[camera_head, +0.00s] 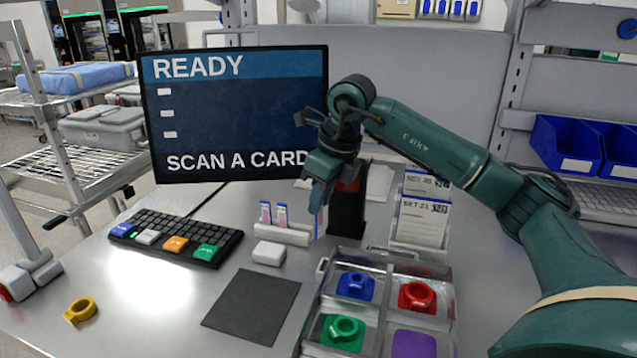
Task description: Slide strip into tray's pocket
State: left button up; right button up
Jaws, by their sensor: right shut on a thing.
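My right gripper (320,200) comes in from the right and points down over the table, in front of the monitor. It is shut on a thin strip (319,224) with a blue edge, which hangs upright below the fingers. The strip is just right of a white rack (281,234) that holds two similar strips, and beyond the tray's far left corner. The metal tray (385,266) has compartments with blue, red and green ring pieces and a purple area. A small pale pocket-like piece (322,266) is on its far left corner. My left gripper is not in view.
A keyboard (175,236), dark mat (252,306), white block (269,253) and yellow ring (80,310) lie left of the tray. A dark stand (347,212) and card holder (421,218) are behind it. The monitor (232,112) stands at the back.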

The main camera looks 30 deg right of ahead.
pick_arm(q)
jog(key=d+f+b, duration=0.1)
jog(key=b, duration=0.2)
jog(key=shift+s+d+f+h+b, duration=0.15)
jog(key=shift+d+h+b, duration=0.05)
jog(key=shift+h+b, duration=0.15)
pick_arm(e)
jog(key=f+n, duration=0.1)
jog(key=s+f, duration=0.1)
jog(key=f, duration=0.1)
jog(key=s+f+n, duration=0.1)
jog(key=shift+f+n+y, duration=0.25)
jog(key=shift+n+y, duration=0.05)
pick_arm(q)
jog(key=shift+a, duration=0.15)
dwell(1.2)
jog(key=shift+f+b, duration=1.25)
pick_arm(e)
jog(key=shift+f, duration=1.95)
jog(key=o, duration=1.5)
